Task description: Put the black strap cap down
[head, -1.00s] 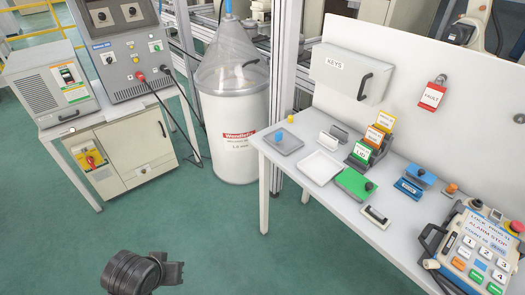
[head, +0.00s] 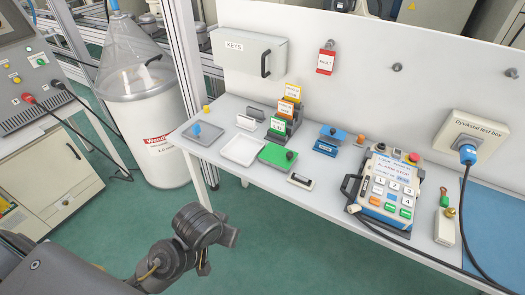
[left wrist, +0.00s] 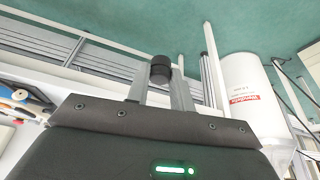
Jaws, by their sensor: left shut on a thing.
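The black strap cap (left wrist: 160,66) is a short dark cylinder in the left wrist view. My left gripper (left wrist: 160,76) is shut on it, with one grey finger on each side. The cap is held in the air, clear of any surface I can see. In the head view a dark arm of mine enters from the lower left, over the floor in front of the table. I cannot make out its fingers or the cap there. My right gripper is not in view.
The white table (head: 240,188) carries a grey tray (head: 205,136), a white tray (head: 240,148), a green block (head: 277,158), card holders and a keypad box (head: 390,185). A white drum (head: 155,140) stands left of it. Bare table shows along the front edge.

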